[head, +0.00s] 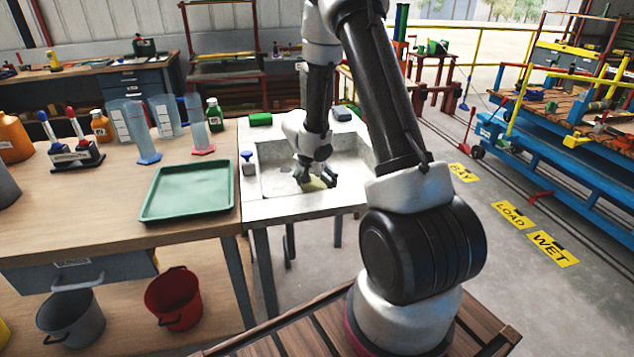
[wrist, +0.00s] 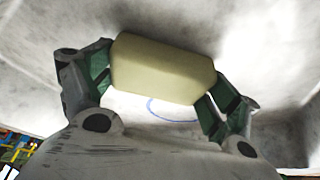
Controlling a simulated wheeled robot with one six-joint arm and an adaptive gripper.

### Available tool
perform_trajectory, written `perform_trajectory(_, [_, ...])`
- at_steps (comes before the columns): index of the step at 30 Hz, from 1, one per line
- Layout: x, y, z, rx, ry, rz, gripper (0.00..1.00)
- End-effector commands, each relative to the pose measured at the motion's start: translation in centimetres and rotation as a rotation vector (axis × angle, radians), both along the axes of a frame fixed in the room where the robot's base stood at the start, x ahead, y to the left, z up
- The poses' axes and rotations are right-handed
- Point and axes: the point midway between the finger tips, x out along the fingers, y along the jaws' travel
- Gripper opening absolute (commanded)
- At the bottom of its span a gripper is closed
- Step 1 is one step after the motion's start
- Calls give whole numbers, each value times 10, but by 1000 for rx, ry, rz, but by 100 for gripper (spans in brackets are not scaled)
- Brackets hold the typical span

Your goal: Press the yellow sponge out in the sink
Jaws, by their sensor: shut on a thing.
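The yellow sponge (wrist: 162,68) is pale yellow and block-shaped. In the wrist view it sits between the two fingers of my gripper (wrist: 160,80), which is shut on its two ends. In the head view my gripper (head: 318,182) is down inside the white sink (head: 256,207), and a small part of the sponge (head: 314,185) shows beneath the fingers. A blue curved line (wrist: 165,110) shows on the basin surface behind the sponge. I cannot tell whether the sponge touches the basin floor.
A green block (head: 260,119) and a dark grey-blue block (head: 342,114) lie on the sink's back rim. A blue knob (head: 247,157) stands on its left rim. A green tray (head: 188,190) lies on the wooden bench just left of the sink.

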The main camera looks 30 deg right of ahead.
Motion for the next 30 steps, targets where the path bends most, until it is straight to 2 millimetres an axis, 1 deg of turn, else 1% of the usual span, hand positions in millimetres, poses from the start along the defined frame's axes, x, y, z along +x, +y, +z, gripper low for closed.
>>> perform_trajectory(16, [0,0,1,1,1,1,69])
perform_trajectory(30, [1,0,41,0,-1,0,69])
